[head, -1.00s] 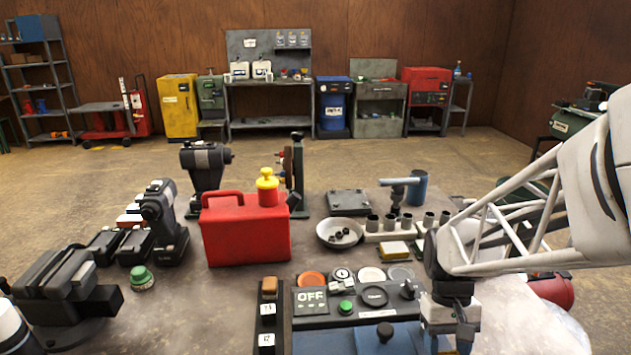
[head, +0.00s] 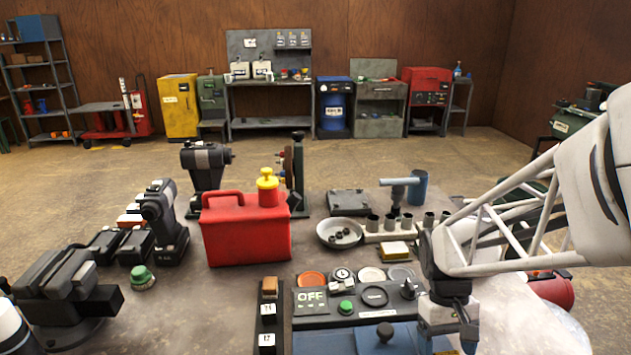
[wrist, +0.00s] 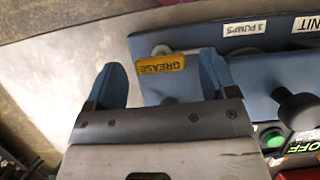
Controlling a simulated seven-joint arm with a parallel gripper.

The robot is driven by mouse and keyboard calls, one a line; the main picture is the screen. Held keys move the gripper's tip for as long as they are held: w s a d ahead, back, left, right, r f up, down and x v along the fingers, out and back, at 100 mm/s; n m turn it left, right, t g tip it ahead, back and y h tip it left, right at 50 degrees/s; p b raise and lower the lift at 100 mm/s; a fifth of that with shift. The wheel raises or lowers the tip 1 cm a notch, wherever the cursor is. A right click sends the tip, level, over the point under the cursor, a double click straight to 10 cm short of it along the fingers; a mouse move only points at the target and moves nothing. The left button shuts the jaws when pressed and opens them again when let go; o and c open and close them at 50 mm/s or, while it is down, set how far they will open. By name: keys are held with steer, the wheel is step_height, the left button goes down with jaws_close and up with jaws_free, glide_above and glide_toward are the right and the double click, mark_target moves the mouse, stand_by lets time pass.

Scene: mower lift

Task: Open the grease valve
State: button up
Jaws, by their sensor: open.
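The grease valve shows in the wrist view as a yellow tag reading GREASE (wrist: 170,63) with a pale round part (wrist: 160,49) behind it, on a blue surface. My gripper (wrist: 163,58) is open, its two blue fingers on either side of the tag. I cannot tell whether either finger touches the valve. In the head view my gripper is at the bottom right, beside the blue unit (head: 405,335), with its fingertips out of sight. The valve cannot be made out in the head view.
A control panel (head: 340,318) with an OFF display, green button and knobs stands left of my gripper. The wrist view shows a dark knob (wrist: 298,108) and a 3 PUMPS label (wrist: 244,29). A red can (head: 240,238) and a bowl (head: 339,243) stand farther back.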

steer(key=v, duration=0.7)
steer(key=shift+w+r, duration=0.2)
steer(key=shift+r, duration=0.1)
steer(key=shift+a, duration=0.1)
steer(key=s+a+r+t, duration=0.6)
steer(key=s+a+t, duration=0.1)
steer(key=a, duration=0.2)
steer(key=shift+s+a, duration=0.2)
steer(key=shift+s, duration=0.1)
steer(key=shift+r, duration=0.1)
stand_by(1.2)
